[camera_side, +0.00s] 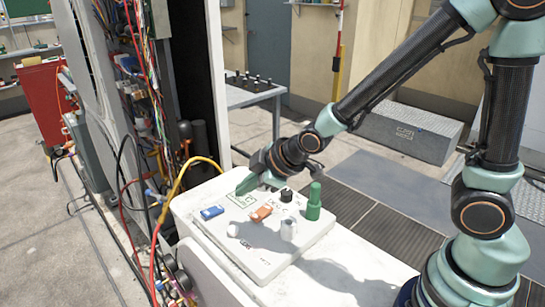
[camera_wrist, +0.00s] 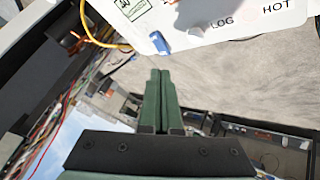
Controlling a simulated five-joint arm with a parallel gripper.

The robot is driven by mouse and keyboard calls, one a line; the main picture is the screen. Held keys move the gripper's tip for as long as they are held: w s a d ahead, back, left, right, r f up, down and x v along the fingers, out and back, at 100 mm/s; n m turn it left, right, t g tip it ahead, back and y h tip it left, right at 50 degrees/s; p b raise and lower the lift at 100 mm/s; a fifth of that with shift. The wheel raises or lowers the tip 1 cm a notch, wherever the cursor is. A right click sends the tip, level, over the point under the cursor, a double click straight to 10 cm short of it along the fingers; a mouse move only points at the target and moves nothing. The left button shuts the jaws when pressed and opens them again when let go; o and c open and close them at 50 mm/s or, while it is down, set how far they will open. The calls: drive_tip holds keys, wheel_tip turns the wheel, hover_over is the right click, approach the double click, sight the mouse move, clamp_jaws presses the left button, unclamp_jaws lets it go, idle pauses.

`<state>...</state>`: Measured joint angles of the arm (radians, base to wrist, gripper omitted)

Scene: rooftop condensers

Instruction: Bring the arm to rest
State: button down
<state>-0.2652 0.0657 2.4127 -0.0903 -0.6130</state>
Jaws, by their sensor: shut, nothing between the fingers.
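My gripper (camera_side: 246,185) is shut and empty, its green fingers at the back left edge of a white panel (camera_side: 262,262) in the side view. In the wrist view my gripper (camera_wrist: 160,75) shows as two green fingers pressed together, with nothing between them. The fingers point past the panel's edge there, with grey floor behind them. From the side view, I cannot tell whether the fingertips touch the panel. My arm reaches down to the left from its base at the right.
The panel carries a blue switch (camera_side: 212,212), an orange switch (camera_side: 261,214), a green knob (camera_side: 313,201), a black knob (camera_side: 286,195) and pale knobs. An open cabinet with loose wires (camera_side: 140,110) stands left. A yellow cable (camera_side: 180,180) runs close by.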

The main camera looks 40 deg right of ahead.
drive_tip(key=s+d+r+m+g+h, duration=0.2)
drive_tip(key=s+d+r+m, duration=0.8)
drive_tip(key=s, duration=0.3)
drive_tip(key=shift+s+d+r+g, duration=0.15)
drive_tip(key=shift+d+r+g, duration=0.3)
drive_tip(key=shift+d, duration=0.2)
